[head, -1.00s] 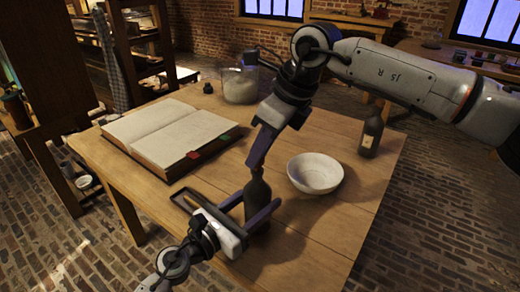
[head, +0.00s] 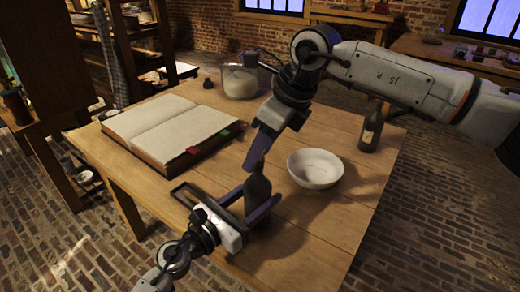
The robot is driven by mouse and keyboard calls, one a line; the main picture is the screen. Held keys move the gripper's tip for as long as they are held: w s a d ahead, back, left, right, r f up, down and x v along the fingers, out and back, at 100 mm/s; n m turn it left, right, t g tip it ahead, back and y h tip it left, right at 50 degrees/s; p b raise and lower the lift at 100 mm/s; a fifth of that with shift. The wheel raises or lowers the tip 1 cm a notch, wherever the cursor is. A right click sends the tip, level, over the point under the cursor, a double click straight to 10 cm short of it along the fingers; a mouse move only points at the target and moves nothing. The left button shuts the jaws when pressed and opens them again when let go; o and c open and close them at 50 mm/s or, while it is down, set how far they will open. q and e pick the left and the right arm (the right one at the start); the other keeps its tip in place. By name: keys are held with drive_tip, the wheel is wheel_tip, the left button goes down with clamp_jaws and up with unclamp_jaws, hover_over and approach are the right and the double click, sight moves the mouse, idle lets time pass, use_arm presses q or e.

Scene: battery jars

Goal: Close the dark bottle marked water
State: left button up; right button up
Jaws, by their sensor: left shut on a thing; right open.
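A dark bottle (head: 258,190) stands on the wooden table near its front edge. My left gripper (head: 252,203) is shut around the body of this bottle, one finger on each side. My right gripper (head: 258,158) reaches down from above, with its fingertips at the bottle's neck and top. It is open, and it hides the mouth, so I cannot tell whether a stopper sits there. No label shows on this bottle. Another dark bottle with a pale label (head: 370,130) stands at the table's right; the label's writing is too small to read.
A white bowl (head: 315,169) sits just right of the held bottle. A dark tray (head: 190,191) lies to its left, partly behind my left gripper. An open book (head: 165,125), a glass jar (head: 240,82) and a small dark object (head: 208,83) are farther back.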

drive_tip(key=v, duration=1.2)
use_arm(q)
drive_tip(key=o, duration=1.6)
drive_tip(key=v, duration=1)
drive_tip(key=shift+s+a+b, duration=0.1)
drive_tip(key=shift+a+b, duration=0.1)
drive_tip(key=shift+b, duration=0.1)
use_arm(e)
drive_tip(key=shift+f, duration=0.35)
use_arm(q)
drive_tip(key=shift+s, duration=0.1)
use_arm(e)
drive_tip(key=shift+s+f, duration=0.1)
